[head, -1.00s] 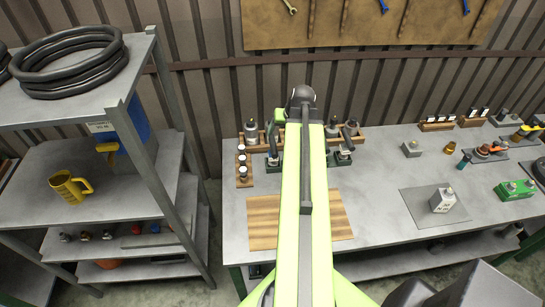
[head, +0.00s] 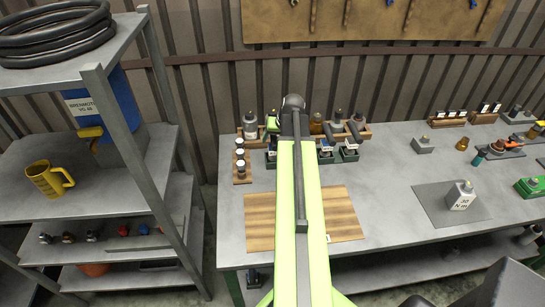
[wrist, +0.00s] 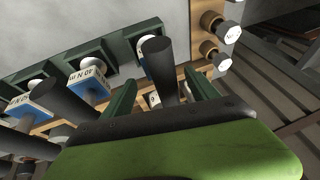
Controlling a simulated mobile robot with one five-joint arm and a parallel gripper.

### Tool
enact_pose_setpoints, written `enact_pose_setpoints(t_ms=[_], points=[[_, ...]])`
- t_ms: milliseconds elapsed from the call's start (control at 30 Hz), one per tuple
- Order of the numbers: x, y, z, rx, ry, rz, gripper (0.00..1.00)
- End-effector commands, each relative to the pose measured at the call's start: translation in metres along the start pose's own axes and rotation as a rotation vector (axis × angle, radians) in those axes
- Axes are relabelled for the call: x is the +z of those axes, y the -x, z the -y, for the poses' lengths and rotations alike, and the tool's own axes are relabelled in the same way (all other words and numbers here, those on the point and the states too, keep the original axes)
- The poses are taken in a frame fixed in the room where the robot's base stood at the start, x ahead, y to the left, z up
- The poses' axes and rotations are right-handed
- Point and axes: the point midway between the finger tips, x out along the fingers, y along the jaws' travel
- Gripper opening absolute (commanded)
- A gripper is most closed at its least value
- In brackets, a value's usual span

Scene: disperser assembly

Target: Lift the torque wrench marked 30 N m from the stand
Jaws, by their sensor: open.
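Torque wrenches with black handles and blue-and-white labels stand in dark green holders at the back of the bench. In the wrist view, one black handle (wrist: 156,58) lies between the two dark green fingers of my open gripper (wrist: 160,90). Its label is mostly hidden, so I cannot read its value. Another wrench (wrist: 88,82) to the left carries a label that seems to read 40 N m, and a further labelled one (wrist: 30,103) is farther left. In the head view my arm hides part of the stand (head: 350,155) and the gripper's fingers.
A grey block marked 30 N m (head: 462,197) stands on a grey mat at right. A wooden board (head: 340,215) lies in front of the stand. A metal shelf (head: 150,100) stands at far left.

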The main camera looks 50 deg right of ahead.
Motion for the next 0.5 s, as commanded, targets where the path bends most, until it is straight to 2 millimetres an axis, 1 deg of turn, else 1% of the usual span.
enact_pose_setpoints(t_ms=[33, 100, 300, 333, 500], points=[[0.0021, -0.018, -0.0017, 0.0, 0.001, 0.0, 0.69], [0.0012, -0.0235, -0.0011, 0.0, 0.001, 0.0, 0.69], [-0.0002, -0.0199, -0.0002, 0.0, 0.0, 0.0, 0.69], [-0.0002, -0.0199, -0.0003, 0.0, 0.0, 0.0, 0.67], [-0.0002, -0.0197, -0.0006, 0.0, -0.001, 0.0, 0.45]])
